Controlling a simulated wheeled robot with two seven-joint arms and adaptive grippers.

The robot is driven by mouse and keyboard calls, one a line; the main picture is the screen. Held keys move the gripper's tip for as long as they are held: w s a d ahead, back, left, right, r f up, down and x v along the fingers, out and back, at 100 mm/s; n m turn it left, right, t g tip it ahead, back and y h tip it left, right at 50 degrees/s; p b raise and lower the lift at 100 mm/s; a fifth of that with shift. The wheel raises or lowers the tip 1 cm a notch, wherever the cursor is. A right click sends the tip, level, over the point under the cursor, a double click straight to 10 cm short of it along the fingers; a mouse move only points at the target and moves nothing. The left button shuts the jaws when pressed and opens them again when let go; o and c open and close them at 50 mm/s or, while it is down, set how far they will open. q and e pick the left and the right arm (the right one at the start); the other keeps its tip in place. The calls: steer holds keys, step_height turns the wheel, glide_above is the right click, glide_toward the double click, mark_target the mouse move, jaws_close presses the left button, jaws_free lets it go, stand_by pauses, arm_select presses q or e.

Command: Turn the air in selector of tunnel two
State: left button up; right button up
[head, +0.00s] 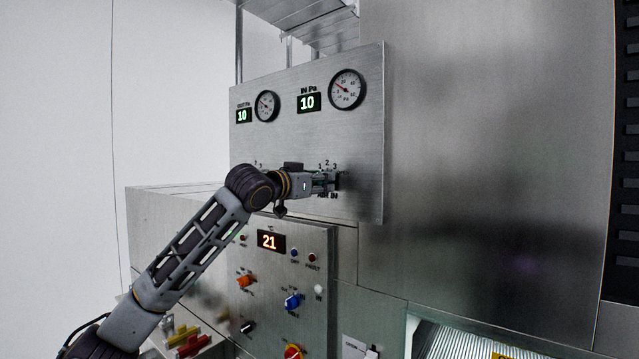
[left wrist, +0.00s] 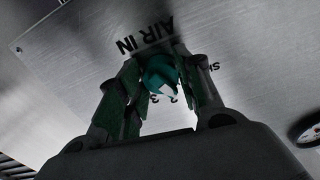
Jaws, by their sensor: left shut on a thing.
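My left gripper (head: 333,182) reaches the upper steel panel (head: 300,145) from the left in the head view. Its fingers are shut on the air in selector, which they mostly hide there. The digits 1, 2, 3 show just above the fingers, and part of the "IN" label shows below. In the left wrist view the selector (left wrist: 160,76) is a teal knob with a white mark, between the green-padded fingers of my left gripper (left wrist: 160,85). The "AIR IN" label appears upside down beside it. The knob's exact pointing position cannot be told. My right gripper is not in view.
Two round gauges (head: 347,90) and two green displays reading 10 (head: 307,102) are on the upper panel. A lower panel has a display reading 21 (head: 271,241), an orange knob (head: 245,281), a blue knob (head: 292,301) and a red-yellow knob (head: 293,352).

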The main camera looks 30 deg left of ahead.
arm_select(q)
steer(key=shift+a+r+m, duration=0.1)
steer(key=shift+m, duration=8.3)
steer(key=o, duration=1)
steer(key=shift+o, duration=0.2)
steer(key=s, duration=1)
steer(key=shift+s+a, duration=0.2)
steer(key=shift+a, duration=0.15)
